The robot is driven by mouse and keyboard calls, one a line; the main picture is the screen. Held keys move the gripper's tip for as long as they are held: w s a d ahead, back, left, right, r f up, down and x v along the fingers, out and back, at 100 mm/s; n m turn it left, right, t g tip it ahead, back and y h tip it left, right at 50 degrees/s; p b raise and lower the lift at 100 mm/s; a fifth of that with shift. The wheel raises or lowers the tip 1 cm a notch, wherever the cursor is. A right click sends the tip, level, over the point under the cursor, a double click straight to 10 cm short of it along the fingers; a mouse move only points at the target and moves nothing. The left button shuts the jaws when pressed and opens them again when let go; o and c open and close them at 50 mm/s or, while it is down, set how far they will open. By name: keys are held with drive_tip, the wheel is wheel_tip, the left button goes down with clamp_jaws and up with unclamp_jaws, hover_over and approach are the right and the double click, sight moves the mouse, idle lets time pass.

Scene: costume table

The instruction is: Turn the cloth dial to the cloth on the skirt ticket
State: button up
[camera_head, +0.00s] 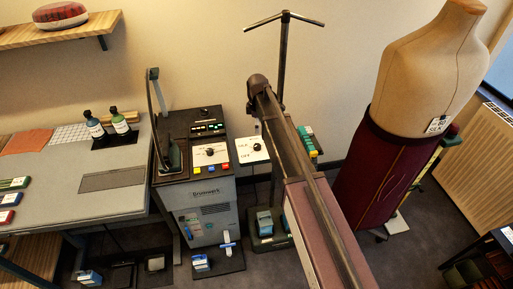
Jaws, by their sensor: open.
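The skirt ticket (437,125) is a small white tag at the waist of a dark maroon skirt (375,175) on the dress form. Its print is too small to read. A white dial plate (249,151) with dark lettering and a dark pointer stands right of the grey steam station. Another white dial plate (206,157) with a red mark is on the station's top panel. I cannot tell which is the cloth dial or read either setting. My arm reaches up the middle; my gripper (256,124) seems to point down above the right-hand plate, open, mostly hidden and small.
The grey steam station (210,215) has lit buttons and a dark iron (172,155) at its left. A grey worktable (110,192) with two bottles stands left. A coat stand (283,55) rises behind my arm. The dress form (430,65) is close on the right.

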sight(257, 145)
drive_tip(key=shift+f+b, duration=5.4)
drive_tip(key=shift+f, duration=0.3)
clamp_jaws()
drive_tip(key=shift+a, duration=0.25)
drive_tip(key=shift+s+d, duration=0.1)
drive_tip(key=shift+d, duration=0.1)
